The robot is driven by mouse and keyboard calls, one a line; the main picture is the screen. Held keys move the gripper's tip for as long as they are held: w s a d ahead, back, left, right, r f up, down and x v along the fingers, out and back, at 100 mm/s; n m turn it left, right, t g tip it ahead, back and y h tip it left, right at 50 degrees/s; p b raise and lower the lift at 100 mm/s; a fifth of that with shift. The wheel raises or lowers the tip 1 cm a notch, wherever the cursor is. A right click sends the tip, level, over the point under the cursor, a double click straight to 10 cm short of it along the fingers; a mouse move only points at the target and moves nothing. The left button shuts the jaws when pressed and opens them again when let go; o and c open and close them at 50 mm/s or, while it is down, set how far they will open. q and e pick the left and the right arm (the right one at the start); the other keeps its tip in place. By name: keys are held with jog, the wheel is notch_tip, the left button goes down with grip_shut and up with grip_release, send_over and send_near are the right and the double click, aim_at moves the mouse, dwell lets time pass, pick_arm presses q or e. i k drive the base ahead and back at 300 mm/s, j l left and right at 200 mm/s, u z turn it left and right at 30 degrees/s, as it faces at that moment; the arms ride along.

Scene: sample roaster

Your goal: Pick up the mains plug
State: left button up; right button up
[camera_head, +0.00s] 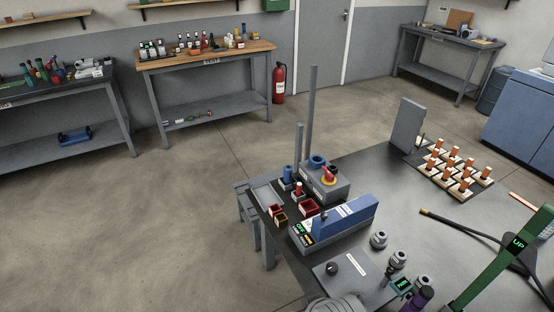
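I cannot make out a mains plug for certain. A thick black cable-like thing (462,226) with a yellowish tip lies across the right part of the dark workbench (378,178). Its far end passes behind a tilted green bar (500,262) marked UP, and I cannot tell if a plug is on it. A blue and grey unit (340,222) with a lit green display stands at the middle of the bench.
Orange-topped pieces (452,160) stand at the back. Several grey round parts (379,239) and a purple-topped item (418,298) are nearer.

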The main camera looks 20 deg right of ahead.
aim_at(286, 180)
jog(key=i+z, duration=0.25)
jog(key=i, duration=0.2)
jog(key=i+j+z, duration=0.3)
jog(key=i, duration=0.15)
jog(key=i+j+z, duration=0.25)
jog(key=i, duration=0.2)
jog(key=i+j+z, duration=0.9)
jog(key=k, duration=0.05)
